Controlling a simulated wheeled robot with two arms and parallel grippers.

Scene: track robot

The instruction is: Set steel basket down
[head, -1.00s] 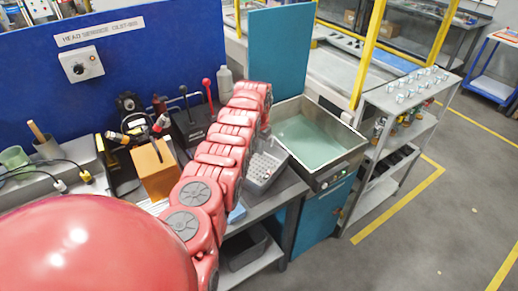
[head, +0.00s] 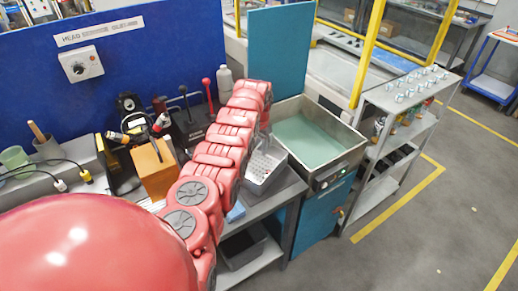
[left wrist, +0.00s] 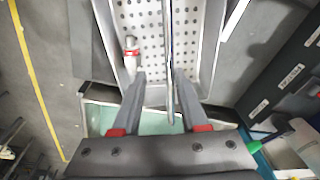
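The steel basket (head: 266,180) is a light, perforated metal tray and appears to rest on the grey bench, left of the sink. In the left wrist view the basket (left wrist: 196,45) shows its holed floor, with its thin handle (left wrist: 168,50) running down the picture. My left gripper (left wrist: 160,76) is over the basket with its fingers apart. The handle lies between them, nearer the right finger, with a clear gap to the left one. A small metal cylinder (left wrist: 131,58) with a red ring is in the basket. In the head view my red arm hides most of the gripper.
The sink (head: 305,140) with a greenish floor stands directly right of the basket. A grey shelf cart (head: 400,100) is farther right.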

